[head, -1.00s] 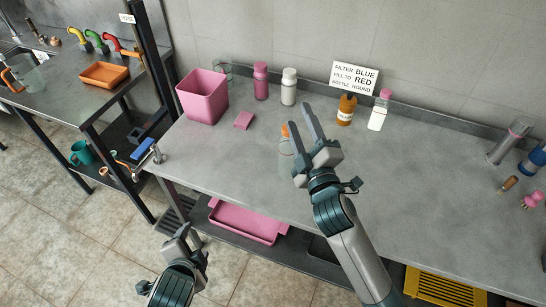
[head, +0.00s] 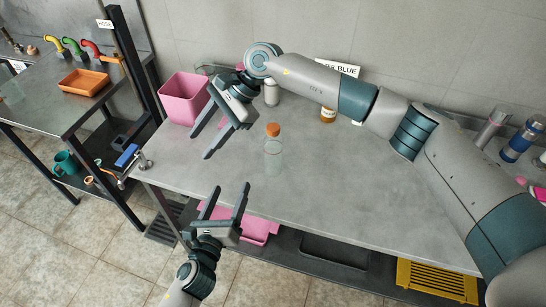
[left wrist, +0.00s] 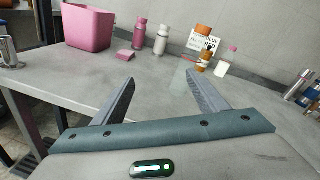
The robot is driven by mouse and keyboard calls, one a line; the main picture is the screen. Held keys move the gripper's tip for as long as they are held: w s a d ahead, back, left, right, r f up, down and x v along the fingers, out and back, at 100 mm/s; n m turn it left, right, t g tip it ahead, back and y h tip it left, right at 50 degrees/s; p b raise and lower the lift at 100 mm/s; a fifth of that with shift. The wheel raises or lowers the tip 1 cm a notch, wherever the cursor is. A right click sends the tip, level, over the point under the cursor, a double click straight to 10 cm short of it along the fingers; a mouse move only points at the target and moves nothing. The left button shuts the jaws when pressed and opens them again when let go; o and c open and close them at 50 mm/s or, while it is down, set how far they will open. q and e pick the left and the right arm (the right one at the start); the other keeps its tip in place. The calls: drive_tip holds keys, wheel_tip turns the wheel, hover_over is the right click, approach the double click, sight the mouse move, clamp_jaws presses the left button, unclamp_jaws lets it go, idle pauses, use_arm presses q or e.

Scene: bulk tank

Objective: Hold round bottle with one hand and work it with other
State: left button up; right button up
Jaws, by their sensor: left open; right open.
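A clear round bottle (head: 273,158) with an orange stopper (head: 272,130) stands upright on the grey bench. My right gripper (head: 200,147) is open and empty to its left, by the pink bin, with its arm reaching across from the right. My left gripper (head: 231,186) is open and empty, lower left of the bottle near the bench's front edge. In the left wrist view its open fingers (left wrist: 160,80) point over the bench towards the bottles at the back. Neither gripper touches the clear bottle.
A pink bin (head: 180,100) stands at the bench's left. A white bottle (head: 271,93) and an amber bottle (head: 328,115) stand behind, partly covered by my right arm. A pink sponge (left wrist: 124,54) lies near the bin. The bench right of the clear bottle is clear.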

sight(269, 155)
drive_tip(key=w+d+r+t+h, duration=0.1)
drive_tip(key=w+d+h, duration=0.1)
drive_tip(key=d, duration=0.3)
drive_tip(key=w+d+r+n+h, duration=0.1)
drive_tip(key=w+d+h, duration=0.2)
drive_tip(key=w+d, duration=0.2)
drive_tip(key=w+d+r+t+h, duration=0.1)
drive_tip(key=w+d+h, duration=0.1)
drive_tip(key=d, duration=0.4)
drive_tip(key=shift+w+d+r+n+t+h, duration=0.1)
drive_tip(key=shift+w+d+n+t+h, duration=0.25)
drive_tip(key=shift+w, duration=0.3)
use_arm(q)
drive_tip(key=d+m+h, duration=0.1)
drive_tip(key=d+m, duration=0.1)
drive_tip(key=m, duration=0.1)
drive_tip(key=d+m+h, duration=0.2)
drive_tip(key=d+m, duration=0.1)
drive_tip(key=m, duration=0.1)
drive_tip(key=shift+r, duration=0.15)
use_arm(e)
drive_tip(key=shift+a, duration=0.1)
use_arm(q)
drive_tip(key=shift+w, duration=0.15)
drive_tip(key=x, duration=1.7)
drive_tip(key=shift+d+r, duration=0.1)
drive_tip(key=shift+d, duration=0.2)
drive_tip(key=shift+c, duration=0.7)
clamp_jaws()
